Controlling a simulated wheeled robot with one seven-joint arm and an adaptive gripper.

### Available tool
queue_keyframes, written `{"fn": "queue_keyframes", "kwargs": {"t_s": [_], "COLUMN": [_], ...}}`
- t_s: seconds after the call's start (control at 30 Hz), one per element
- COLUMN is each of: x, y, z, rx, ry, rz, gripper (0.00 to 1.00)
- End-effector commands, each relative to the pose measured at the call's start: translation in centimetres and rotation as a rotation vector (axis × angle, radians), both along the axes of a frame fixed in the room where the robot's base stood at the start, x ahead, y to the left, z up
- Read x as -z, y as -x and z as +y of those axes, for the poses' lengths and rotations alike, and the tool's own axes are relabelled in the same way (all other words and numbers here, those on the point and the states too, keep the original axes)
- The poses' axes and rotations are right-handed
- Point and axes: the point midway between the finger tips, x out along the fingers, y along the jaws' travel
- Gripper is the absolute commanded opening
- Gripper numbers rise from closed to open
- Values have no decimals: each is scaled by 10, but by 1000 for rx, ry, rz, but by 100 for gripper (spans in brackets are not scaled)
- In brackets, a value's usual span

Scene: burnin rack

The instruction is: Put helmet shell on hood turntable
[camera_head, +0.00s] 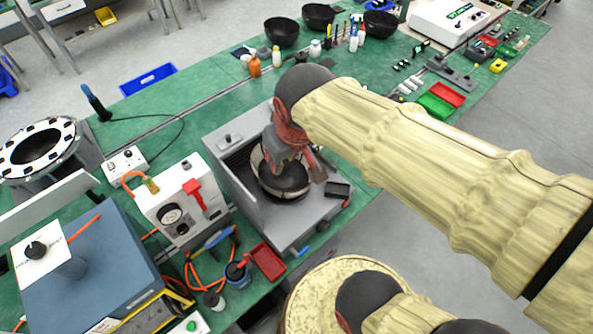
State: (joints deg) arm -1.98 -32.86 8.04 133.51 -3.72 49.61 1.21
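A grey open-topped hood (240,190) stands on the green bench. A dark round bowl-like piece (285,190) with a pale band sits inside it, low in the middle; it looks like a helmet shell. The turntable under it is mostly hidden, so I cannot tell how the shell rests on it. My gripper (287,168) points down into the hood, right over the dark piece, with its fingers at or inside the piece. The fingers are small and partly hidden, so their opening and grip are unclear. Several black shells, one of them here (281,32), stand at the back of the bench.
A white gauge box (182,203) with a red lever stands left of the hood. A red tray (267,262) and small cups are in front. A blue box (85,270) fills the lower left. Bottles (254,67) stand behind. My padded arm crosses the right side.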

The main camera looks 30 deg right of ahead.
Motion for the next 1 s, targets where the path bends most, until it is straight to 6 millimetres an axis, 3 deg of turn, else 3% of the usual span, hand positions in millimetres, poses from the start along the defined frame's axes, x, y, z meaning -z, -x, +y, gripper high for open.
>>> {"fn": "queue_keyframes", "kwargs": {"t_s": [0.1,0.3,0.77,1.0], "x": [-14,-20,-16,17], "y": [32,58,61,61], "z": [0,1,2,2], "rx": [19,32,32,32], "ry": [-27,-52,-56,-56], "rz": [-60,-107,-111,-111], "gripper": [23,23,23,23]}}
